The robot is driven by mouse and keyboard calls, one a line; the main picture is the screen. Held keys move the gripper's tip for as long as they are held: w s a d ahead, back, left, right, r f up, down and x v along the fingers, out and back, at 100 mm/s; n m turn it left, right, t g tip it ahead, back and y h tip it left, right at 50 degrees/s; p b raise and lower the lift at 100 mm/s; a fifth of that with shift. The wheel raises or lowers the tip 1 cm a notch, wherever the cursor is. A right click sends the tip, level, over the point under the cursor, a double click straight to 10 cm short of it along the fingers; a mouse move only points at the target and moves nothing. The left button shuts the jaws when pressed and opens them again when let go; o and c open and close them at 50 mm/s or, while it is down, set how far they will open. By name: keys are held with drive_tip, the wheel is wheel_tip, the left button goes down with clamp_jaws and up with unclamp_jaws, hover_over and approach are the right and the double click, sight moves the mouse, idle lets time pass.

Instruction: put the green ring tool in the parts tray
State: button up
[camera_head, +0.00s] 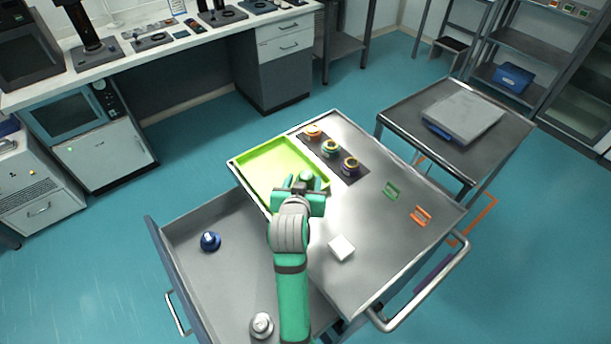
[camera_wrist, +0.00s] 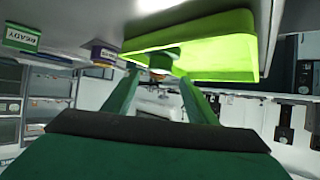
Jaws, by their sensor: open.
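The lime-green parts tray (camera_head: 262,160) lies on the cart top. My gripper (camera_head: 306,182) is open low over its near right part, with its fingers also in the wrist view (camera_wrist: 160,82). A small teal-green piece (camera_head: 306,176) shows between the fingertips, and in the wrist view (camera_wrist: 163,53) it stands against the tray (camera_wrist: 215,45). I cannot tell if the fingers touch it. A green and yellow ring piece (camera_head: 330,148) stands on the dark mat right of the tray. The frames do not settle which of these is the green ring tool.
An orange ring piece (camera_head: 313,131) and a purple and yellow one (camera_head: 350,166) share the mat. A green card stand (camera_head: 392,189), an orange one (camera_head: 421,215) and a white block (camera_head: 341,247) stand on the cart. The open drawer (camera_head: 225,275) holds a blue piece (camera_head: 210,241).

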drive_tip(key=v, duration=0.6)
drive_tip(key=shift+s, duration=0.1)
idle(0.4)
